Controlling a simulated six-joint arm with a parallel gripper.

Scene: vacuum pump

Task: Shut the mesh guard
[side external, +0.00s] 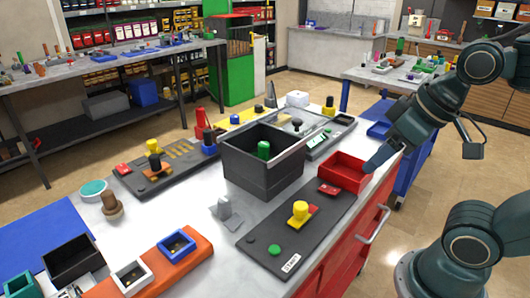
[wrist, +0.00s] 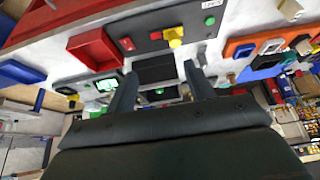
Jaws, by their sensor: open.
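A dark open-topped box (side external: 262,178) stands mid-bench, with a green knob (side external: 264,149) inside. A thin light-grey bar, seemingly an edge of the mesh guard (side external: 303,138), slants up and right from its rim; the mesh itself cannot be made out. The guard looks raised, not lying over the box. My gripper (side external: 372,164) is beside the red tray, right of the box and apart from it. In the wrist view my gripper (wrist: 160,88) is open and empty, fingers spread, with the dark box (wrist: 156,68) and its green knob (wrist: 159,91) showing between them.
The red tray (side external: 343,172) sits near the bench's right edge. A dark panel (side external: 262,235) with a yellow knob (side external: 300,212) and green button lies in front of the box. More panels and knobs crowd behind. Bare bench shows at left-centre (side external: 165,205).

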